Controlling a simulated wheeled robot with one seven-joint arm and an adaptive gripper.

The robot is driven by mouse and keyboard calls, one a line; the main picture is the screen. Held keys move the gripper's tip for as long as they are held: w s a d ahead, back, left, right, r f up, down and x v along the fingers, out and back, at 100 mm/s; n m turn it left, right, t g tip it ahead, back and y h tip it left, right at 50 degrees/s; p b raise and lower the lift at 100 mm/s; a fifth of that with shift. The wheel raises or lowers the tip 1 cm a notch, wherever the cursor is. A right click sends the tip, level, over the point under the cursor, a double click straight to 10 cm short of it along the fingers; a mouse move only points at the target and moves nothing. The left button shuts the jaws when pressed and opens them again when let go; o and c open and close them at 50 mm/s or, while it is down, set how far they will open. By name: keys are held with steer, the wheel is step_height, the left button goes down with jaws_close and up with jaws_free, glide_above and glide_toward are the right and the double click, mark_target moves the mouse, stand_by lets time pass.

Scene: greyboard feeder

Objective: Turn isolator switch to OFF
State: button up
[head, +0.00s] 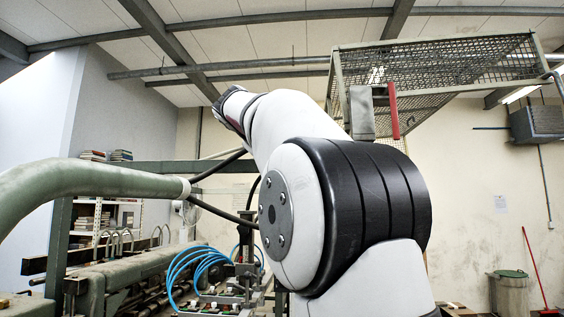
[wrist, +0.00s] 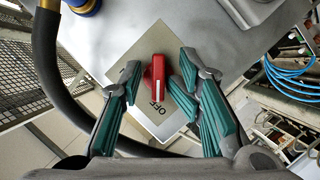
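In the wrist view, the red isolator switch knob (wrist: 155,76) sits on a beige plate (wrist: 150,42) on a grey box face (wrist: 115,28). The knob's long side runs nearly up and down in the picture. Gaps show between the knob and both fingers. In the head view my arm fills the middle, and the gripper and knob cannot be made out there.
A thick black hose (wrist: 48,75) runs down the left of the wrist view. In the head view, a mesh cage (head: 450,65) hangs above, and a green pipe (head: 90,180) crosses the left.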

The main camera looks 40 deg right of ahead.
steer(key=v, duration=1.2)
steer(key=shift+f, duration=0.15)
